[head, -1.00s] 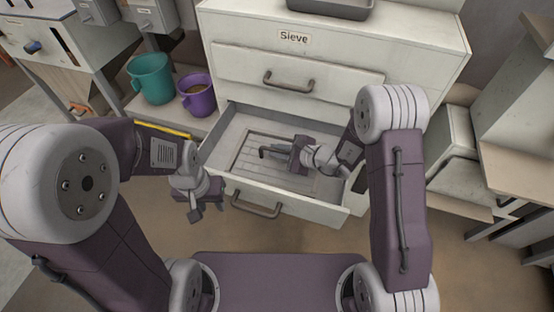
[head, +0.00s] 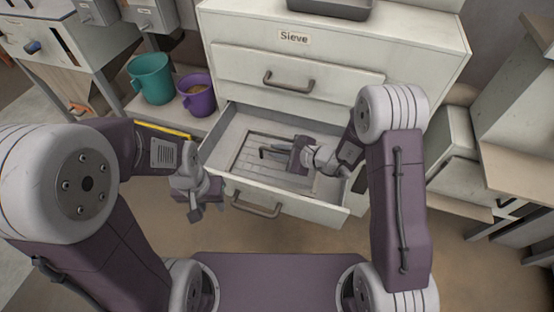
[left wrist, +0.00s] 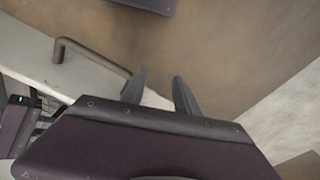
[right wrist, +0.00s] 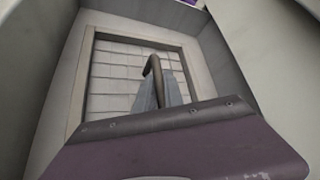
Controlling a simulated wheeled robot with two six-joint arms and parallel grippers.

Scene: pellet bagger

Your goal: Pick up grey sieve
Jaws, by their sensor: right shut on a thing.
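The grey sieve (head: 243,170), a flat square frame with a slatted or gridded face, lies in the open drawer. The right wrist view shows its pale frame (right wrist: 84,75) and a dark bent handle (right wrist: 154,66) standing up from it. My right gripper (head: 284,154) reaches into the drawer over the sieve. Its fingers (right wrist: 160,95) are shut on the handle. My left gripper (head: 207,213) is outside the drawer, near its front left corner. Its fingers (left wrist: 160,88) are apart and empty. My right gripper and wrist hide part of the sieve.
The drawer's front (head: 295,205) and side walls surround the sieve closely. A cabinet labelled Sieve (head: 294,38) rises behind, with a dark tray (head: 330,8) on top. Teal (head: 150,80) and purple (head: 196,97) buckets stand to the left.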

